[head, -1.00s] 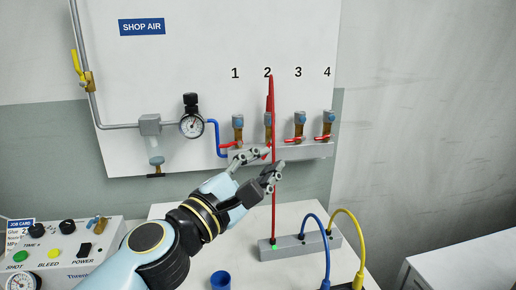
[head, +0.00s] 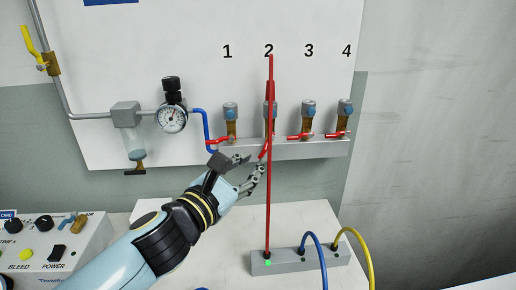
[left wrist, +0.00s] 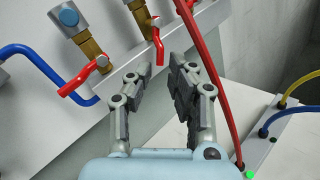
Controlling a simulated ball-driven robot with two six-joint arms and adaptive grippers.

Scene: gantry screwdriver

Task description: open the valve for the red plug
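The red hose (head: 268,200) runs from valve 2 (head: 270,107) down to the red plug (head: 267,253) in the grey block, beside a lit green lamp. Valve 2's red handle (head: 264,149) points steeply down; the left wrist view shows it (left wrist: 158,48) just beyond my fingertips. The handles of valves 1 (head: 220,140), 3 (head: 299,136) and 4 (head: 335,134) lie sideways. My left gripper (head: 252,167) is open and empty, just below and left of valve 2's handle. It also shows in the left wrist view (left wrist: 156,75). My right gripper is not in view.
The grey block (head: 318,258) on the white bench also takes a blue hose (head: 320,255) and a yellow hose (head: 366,255). A gauge (head: 171,118) and a blue air line (head: 206,127) are left of the valves. A control box (head: 55,248) stands at lower left.

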